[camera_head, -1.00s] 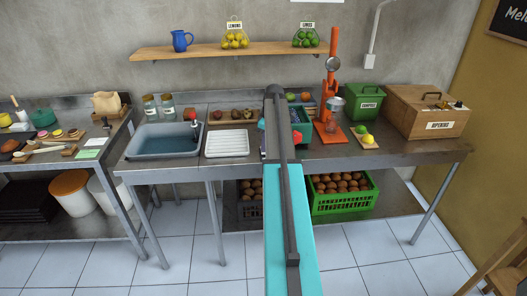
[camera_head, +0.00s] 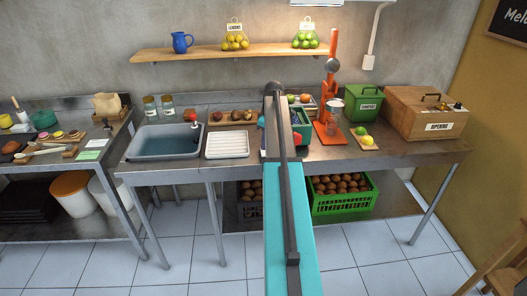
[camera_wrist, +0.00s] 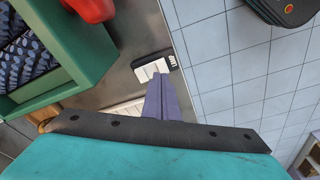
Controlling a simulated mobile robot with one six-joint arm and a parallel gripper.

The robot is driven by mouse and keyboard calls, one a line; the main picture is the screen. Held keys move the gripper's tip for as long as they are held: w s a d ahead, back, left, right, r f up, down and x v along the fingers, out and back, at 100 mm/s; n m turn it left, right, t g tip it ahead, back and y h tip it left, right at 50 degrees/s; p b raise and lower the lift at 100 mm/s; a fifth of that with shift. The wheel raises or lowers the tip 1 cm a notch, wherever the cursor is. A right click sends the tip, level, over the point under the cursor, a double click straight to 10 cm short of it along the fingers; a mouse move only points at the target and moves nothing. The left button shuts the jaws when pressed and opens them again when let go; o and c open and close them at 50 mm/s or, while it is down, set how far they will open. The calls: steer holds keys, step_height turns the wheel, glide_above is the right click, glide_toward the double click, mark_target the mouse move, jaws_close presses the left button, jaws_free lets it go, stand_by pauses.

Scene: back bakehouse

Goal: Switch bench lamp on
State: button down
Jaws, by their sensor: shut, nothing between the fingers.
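The bench lamp (camera_head: 316,3) shows only its lower edge at the top of the head view, and it glows bright. I cannot read the label surely. My gripper (camera_wrist: 161,78) is shut and empty, its purple fingers just below the rocker in the picture. I cannot tell whether they touch it. In the head view my arm hides the gripper and the switch.
A green open box (camera_wrist: 100,80) with dark blue patterned contents is close left of my gripper in the wrist view. In the head view, a white ribbed tray (camera_head: 227,145), an orange press (camera_head: 329,131) and a wooden box (camera_head: 420,122) stand on the bench. Tiled floor lies in front.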

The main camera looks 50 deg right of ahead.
steer(key=shift+r+p, duration=1.1)
steer(key=shift+r, duration=1.3)
steer(key=w+a+f+m, duration=0.1)
steer(key=a+f, duration=0.4)
steer(key=a, duration=0.4)
steer(key=w+a+f, duration=0.1)
steer(key=a+f, duration=0.4)
steer(key=a, duration=0.5)
steer(key=w+a+f+m, duration=0.1)
steer(key=a+f, duration=0.5)
steer(key=a, duration=0.3)
steer(key=s+a+f+m+g, duration=0.1)
steer(key=s+a+f, duration=0.3)
steer(key=a, duration=0.5)
steer(key=s+a+f, duration=0.4)
steer(key=s+a, duration=0.1)
steer(key=a, duration=0.4)
steer(key=s+a+f+m+g, duration=0.1)
steer(key=s+a+f, duration=0.3)
steer(key=a, duration=0.6)
steer(key=s+f+g+b, duration=0.1)
steer(key=s+f+g, duration=0.1)
steer(key=s+f, duration=0.8)
steer(key=s+f+g+b, duration=0.2)
steer(key=s+f+g, duration=0.1)
steer(key=s+f, duration=0.8)
steer(key=s, duration=0.4)
steer(key=shift+s+d+h, duration=0.2)
steer(key=shift+d+h, duration=0.1)
